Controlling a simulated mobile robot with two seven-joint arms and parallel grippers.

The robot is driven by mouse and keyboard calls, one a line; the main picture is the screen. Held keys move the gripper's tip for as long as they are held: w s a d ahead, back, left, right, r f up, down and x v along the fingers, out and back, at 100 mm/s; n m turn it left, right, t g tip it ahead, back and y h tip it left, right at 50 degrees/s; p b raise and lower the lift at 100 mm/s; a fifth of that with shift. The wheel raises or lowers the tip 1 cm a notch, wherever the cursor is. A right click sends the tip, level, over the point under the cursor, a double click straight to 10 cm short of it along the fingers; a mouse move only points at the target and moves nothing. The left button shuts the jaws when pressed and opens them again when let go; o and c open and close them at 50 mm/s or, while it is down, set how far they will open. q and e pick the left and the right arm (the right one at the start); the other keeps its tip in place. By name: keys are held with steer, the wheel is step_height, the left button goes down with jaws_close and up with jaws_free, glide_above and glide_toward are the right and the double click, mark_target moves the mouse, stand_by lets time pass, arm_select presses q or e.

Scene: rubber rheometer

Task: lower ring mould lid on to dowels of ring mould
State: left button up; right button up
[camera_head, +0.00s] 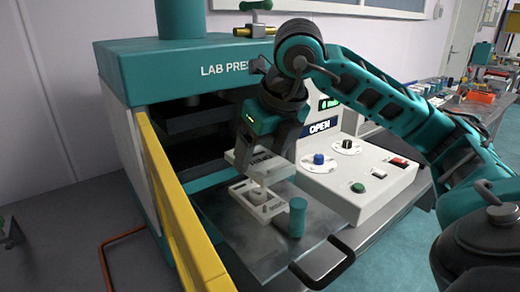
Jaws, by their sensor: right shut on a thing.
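The ring mould (270,210) is a pale, low block with cut-outs, lying on the grey plate in front of the press opening. My right gripper (262,154) points down over it and is shut on the ring mould lid (240,162), a pale flat plate. The lid is held roughly level above the mould, with a gap showing between them. The fingertips partly cover the lid. The dowels are too small and too hidden to make out clearly, so I cannot tell how well the lid lines up with them. My left gripper is not in view.
The teal lab press (180,70) stands behind, its panel reading OPEN. A yellow guard (175,205) runs along the left. A teal cylinder (297,217) stands right of the mould, near a black handle (325,272). The control box (345,180) is to the right.

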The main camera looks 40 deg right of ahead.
mark_target(264, 162)
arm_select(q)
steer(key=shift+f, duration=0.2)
arm_select(e)
steer(key=shift+w, duration=0.1)
step_height(264, 162, down, 4)
steer(key=b, duration=0.3)
steer(key=shift+r+b, duration=0.2)
steer(key=shift+b, duration=0.1)
steer(key=shift+f, duration=0.3)
steer(key=shift+f+b, duration=0.15)
steer(key=shift+b, duration=0.25)
steer(key=shift+f, duration=0.1)
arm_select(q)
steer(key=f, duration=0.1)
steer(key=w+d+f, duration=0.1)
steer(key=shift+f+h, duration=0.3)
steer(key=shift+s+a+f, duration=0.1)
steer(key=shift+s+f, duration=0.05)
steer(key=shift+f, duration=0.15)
arm_select(e)
steer(key=shift+f, duration=0.15)
arm_select(q)
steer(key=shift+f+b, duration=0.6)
steer(key=shift+b, duration=0.15)
arm_select(e)
steer(key=shift+f, duration=0.6)
steer(key=o, duration=1.2)
